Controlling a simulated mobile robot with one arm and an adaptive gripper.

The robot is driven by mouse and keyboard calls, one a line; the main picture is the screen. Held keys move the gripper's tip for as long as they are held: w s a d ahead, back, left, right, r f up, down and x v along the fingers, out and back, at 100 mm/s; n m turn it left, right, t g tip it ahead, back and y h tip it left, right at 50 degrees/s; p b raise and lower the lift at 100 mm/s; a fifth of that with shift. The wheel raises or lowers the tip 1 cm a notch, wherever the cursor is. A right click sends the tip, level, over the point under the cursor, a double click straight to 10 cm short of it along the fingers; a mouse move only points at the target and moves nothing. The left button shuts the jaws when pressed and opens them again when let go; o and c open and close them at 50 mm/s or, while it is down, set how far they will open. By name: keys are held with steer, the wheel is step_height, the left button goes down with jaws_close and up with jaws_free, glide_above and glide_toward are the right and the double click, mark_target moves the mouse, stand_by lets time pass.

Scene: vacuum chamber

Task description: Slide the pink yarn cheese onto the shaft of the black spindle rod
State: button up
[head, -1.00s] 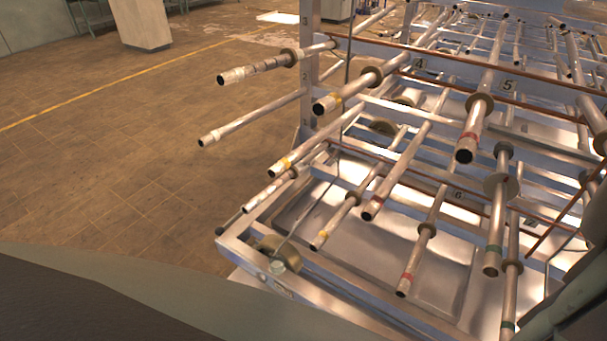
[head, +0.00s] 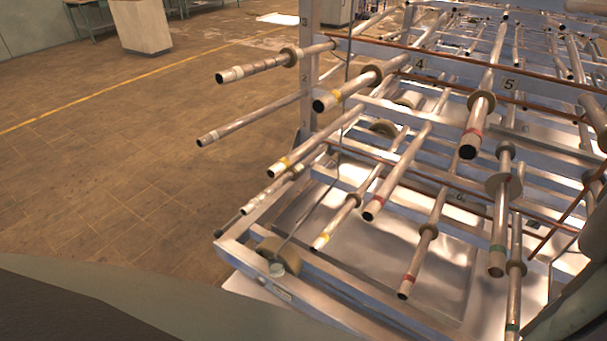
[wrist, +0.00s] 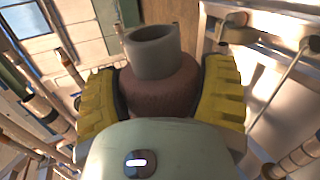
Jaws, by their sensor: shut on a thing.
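The pink yarn cheese (wrist: 160,88), dull brownish pink around a grey tube (wrist: 153,50), is in the wrist view. The tube's open end points up in the picture. My gripper (wrist: 162,85) is shut on the cheese, one yellow finger on each side. Neither shows in the head view. The rack holds several long rods with yellow, red or green bands near their free ends. One rod (head: 250,70) at the upper left has dark and pale marks near its end, and another (head: 245,119) lies below it. I cannot tell which rod is the black spindle.
The metal rack (head: 300,285) fills the right half of the head view, its rods jutting toward me and close together. Brown tiled floor (head: 110,170) is open on the left. A pale box (head: 140,22) stands far back.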

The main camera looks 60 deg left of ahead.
steer(key=shift+w+a, duration=0.1)
steer(key=shift+w, duration=0.05)
steer(key=shift+w+a+f+b, duration=0.1)
steer(key=shift+w+a+b, duration=0.3)
steer(key=shift+w, duration=0.35)
steer(key=shift+w+a+f+b, duration=0.1)
steer(key=shift+w+a+b, duration=0.15)
steer(key=shift+w+b, duration=0.4)
steer(key=shift+w+a+b, duration=0.3)
steer(key=shift+w+b, duration=0.05)
steer(key=shift+w, duration=0.55)
steer(key=shift+w+a+f+b, duration=0.1)
steer(key=shift+w+a+b, duration=0.2)
steer(key=shift+w+b, duration=0.35)
steer(key=shift+w+a+f+b, duration=0.1)
steer(key=shift+w+a+b, duration=0.2)
steer(key=shift+w, duration=0.5)
steer(key=shift+w+a+b, duration=0.3)
steer(key=shift+w+b, duration=0.2)
steer(key=shift+w, duration=0.35)
steer(key=shift+w+a+f+b, duration=0.1)
steer(key=shift+w+a+b, duration=0.25)
steer(key=shift+w+b, duration=0.35)
steer(key=shift+w+a+f+b, duration=0.1)
steer(key=shift+w+a+b, duration=0.3)
steer(key=shift+w, duration=0.35)
steer(key=o, duration=1.2)
steer(key=shift+d, duration=0.15)
steer(key=shift+o, duration=0.2)
steer(key=shift+s+r, duration=0.1)
